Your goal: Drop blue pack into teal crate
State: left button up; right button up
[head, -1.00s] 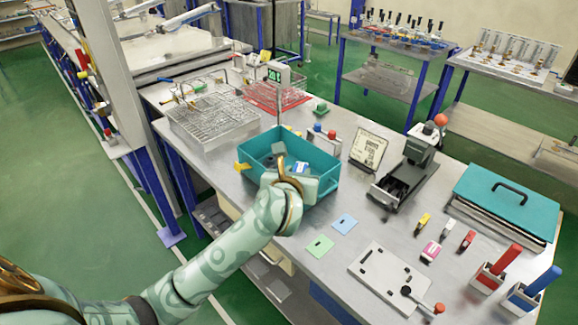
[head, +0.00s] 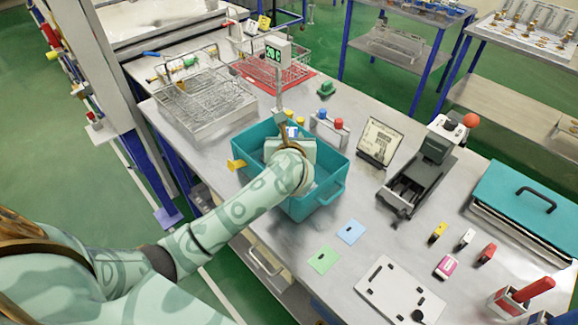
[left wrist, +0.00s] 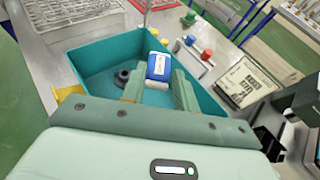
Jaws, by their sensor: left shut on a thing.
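The teal crate (head: 312,206) stands on the steel table; its open inside also shows in the left wrist view (left wrist: 92,62). My left gripper (head: 291,140) reaches over the crate, pointing down toward its far side. In the left wrist view, my left gripper (left wrist: 158,86) is shut on the blue pack (left wrist: 158,67), a small blue block with a white label. The pack (head: 292,131) shows only partly in the head view, beyond my gripper. It is over the crate's opening; its height above the floor is hard to judge. My right gripper is not in view.
A dark ring-shaped part (left wrist: 121,78) lies inside the crate. Wire baskets (head: 200,105) are at back left, a black device (head: 420,170) at right.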

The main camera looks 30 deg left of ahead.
pick_arm(q)
jog(key=f+b, duration=0.4)
jog(key=f, duration=0.1)
jog(key=shift+s+d, duration=0.1)
jog(key=shift+s, duration=0.1)
jog(key=o, duration=1)
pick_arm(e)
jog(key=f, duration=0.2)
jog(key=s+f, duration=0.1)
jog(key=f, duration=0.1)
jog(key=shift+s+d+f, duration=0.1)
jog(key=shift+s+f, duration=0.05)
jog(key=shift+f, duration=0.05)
pick_arm(q)
jog(key=p+v, duration=0.2)
jog(key=v, duration=1.4)
jog(key=shift+s, duration=0.2)
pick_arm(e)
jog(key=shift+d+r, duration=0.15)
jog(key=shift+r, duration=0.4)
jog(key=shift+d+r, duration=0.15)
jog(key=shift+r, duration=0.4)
